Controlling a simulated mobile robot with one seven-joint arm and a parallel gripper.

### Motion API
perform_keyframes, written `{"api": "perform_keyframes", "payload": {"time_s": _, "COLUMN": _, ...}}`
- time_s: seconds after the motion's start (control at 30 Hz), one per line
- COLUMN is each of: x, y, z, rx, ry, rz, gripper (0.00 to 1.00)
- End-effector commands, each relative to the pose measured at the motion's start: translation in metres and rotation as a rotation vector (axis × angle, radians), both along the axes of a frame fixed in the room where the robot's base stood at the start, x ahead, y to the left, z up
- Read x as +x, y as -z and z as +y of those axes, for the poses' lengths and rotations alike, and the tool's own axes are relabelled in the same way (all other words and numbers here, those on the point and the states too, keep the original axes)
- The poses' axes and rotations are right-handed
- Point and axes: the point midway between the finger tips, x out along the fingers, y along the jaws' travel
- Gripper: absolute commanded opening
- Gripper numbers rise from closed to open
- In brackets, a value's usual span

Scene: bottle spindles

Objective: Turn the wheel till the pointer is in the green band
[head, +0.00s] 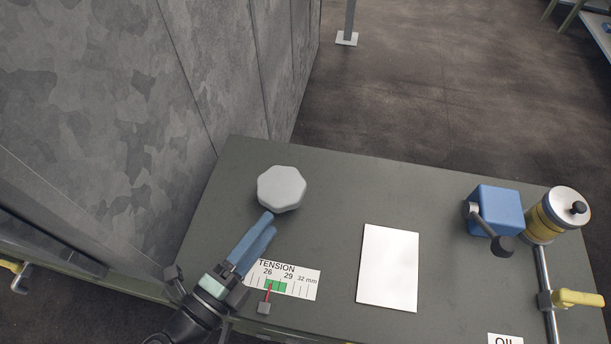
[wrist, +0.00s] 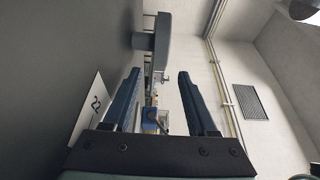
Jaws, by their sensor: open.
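The wheel (head: 281,188) is a pale grey, eight-sided knob on the bench top. It also shows edge-on beyond my fingertips in the wrist view (wrist: 162,45). The white TENSION scale (head: 306,287) lies below the wheel in the head view, with a green band (head: 280,286) near 26 to 29. The thin red pointer (head: 267,293) rises from a small grey block and appears to lie at the green band's left end. My gripper (head: 269,224), with blue fingers, is open and empty, its tips just short of the wheel. It also shows in the wrist view (wrist: 160,72).
A blank white sheet (head: 389,268) lies right of the scale. Further right are a blue box with a crank (head: 497,209), a yellow and silver canister (head: 552,218) and a pipe with a yellow lever (head: 577,298). A grey wall panel (head: 130,90) stands left of the bench.

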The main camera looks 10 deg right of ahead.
Motion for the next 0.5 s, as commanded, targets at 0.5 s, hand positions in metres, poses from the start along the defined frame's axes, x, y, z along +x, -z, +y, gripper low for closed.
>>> {"api": "perform_keyframes", "payload": {"time_s": 0.5, "x": 0.074, "y": -0.001, "z": -0.064, "rx": -0.006, "ry": 0.004, "rz": -0.001, "gripper": 0.58}}
